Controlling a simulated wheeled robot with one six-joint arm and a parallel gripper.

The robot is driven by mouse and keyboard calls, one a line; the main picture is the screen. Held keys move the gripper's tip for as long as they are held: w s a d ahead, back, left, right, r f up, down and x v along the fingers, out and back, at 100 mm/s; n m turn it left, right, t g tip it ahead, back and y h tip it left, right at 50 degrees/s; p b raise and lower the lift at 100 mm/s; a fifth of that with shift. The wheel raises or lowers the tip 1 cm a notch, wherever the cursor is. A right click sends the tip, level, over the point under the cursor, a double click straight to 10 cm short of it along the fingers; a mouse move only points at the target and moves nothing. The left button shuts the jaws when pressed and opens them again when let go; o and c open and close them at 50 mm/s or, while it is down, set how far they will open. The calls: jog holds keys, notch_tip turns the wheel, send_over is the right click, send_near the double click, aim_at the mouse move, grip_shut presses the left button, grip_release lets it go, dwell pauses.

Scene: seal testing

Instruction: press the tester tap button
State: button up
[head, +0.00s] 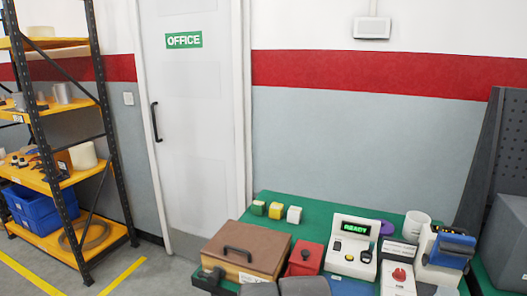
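The tester (340,262) looks to be the white console with a sloped front, standing on the green-topped bench at the lower right. Its lit screen (355,228) reads READY in green on black. Below the screen are small dark buttons and a small yellowish mark, too small to read, so I cannot tell which one is the tap button. The front of the tester faces me and nothing covers its buttons.
A brown box with a handle (240,252) and a red block with a dark knob (305,261) stand left of the tester. A white box with a red button (398,280), a white mug (415,225) and a blue-topped device (447,248) stand right. Small blocks (275,210) lie behind.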

jog(key=shift+c, duration=0.4)
grip_shut()
dwell(1.2)
